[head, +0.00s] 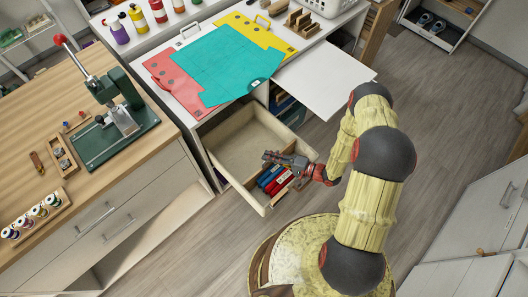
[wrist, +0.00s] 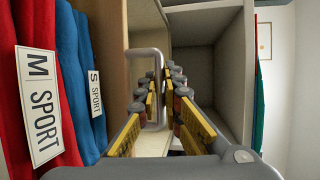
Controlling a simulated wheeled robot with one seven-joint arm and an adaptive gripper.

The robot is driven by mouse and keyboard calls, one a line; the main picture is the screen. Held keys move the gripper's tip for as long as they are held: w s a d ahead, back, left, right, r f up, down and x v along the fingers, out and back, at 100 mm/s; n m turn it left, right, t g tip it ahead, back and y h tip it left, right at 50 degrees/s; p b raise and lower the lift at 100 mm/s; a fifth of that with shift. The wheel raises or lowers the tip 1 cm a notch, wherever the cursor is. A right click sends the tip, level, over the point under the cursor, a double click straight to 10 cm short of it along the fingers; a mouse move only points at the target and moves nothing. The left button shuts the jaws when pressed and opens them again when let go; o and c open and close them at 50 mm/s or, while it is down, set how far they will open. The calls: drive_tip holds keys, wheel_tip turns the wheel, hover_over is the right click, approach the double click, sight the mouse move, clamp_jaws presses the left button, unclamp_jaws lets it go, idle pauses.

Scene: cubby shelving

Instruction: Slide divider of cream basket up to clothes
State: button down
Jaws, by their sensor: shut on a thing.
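The cream basket (head: 236,134) is pulled out of the white unit like a drawer. Folded red and blue clothes (head: 273,181) stand in its near right part, and the rest of the basket is empty. The clothes (wrist: 68,80) fill the left of the wrist view, with tags reading M SPORT and S SPORT. My gripper (head: 268,157) is over the basket beside the clothes, shut on the divider. A pale loop handle (wrist: 148,52), seemingly the divider's, shows by my fingers (wrist: 164,85) in the wrist view.
A white countertop (head: 325,75) with teal, red and yellow folders (head: 215,68) is above the basket. A wooden workbench (head: 55,90) with a green press (head: 115,120) stands left. Open floor (head: 440,130) lies to the right.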

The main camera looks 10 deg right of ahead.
idle(0.3)
drive_tip(key=c, duration=2)
unclamp_jaws()
drive_tip(key=shift+o, duration=0.4)
drive_tip(key=shift+d, duration=0.1)
drive_tip(key=v, duration=1.2)
